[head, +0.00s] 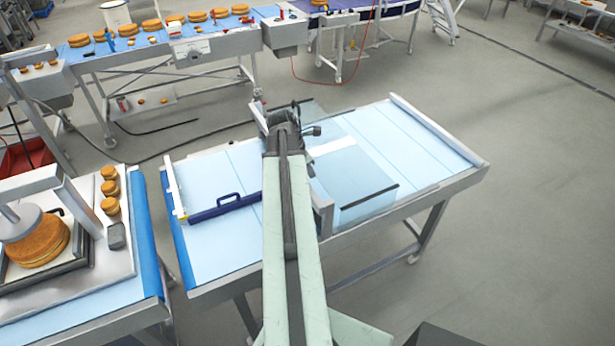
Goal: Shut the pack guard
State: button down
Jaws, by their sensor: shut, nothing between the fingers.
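A pale blue packing table stands in the middle, its bare top (435,140) crossed by my arm. The pack guard seems to be the clear panel (365,178) with dark edges right of my arm; a blue bar with a handle (226,204) lies left of it. My arm hides the middle, so I cannot tell whether bar and panel join or how far the guard stands open. My gripper (277,112) is shut and empty near the table's far edge, beside the panel's far end. Contact is unclear.
A white upright (174,187) stands at the table's left end. A bench with a press and round cakes (40,243) is close on the left. A conveyor with cakes (200,45) runs behind. The floor (510,190) on the right is clear.

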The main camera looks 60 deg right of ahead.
jog(key=b+x, duration=0.9)
jog(key=x, duration=0.1)
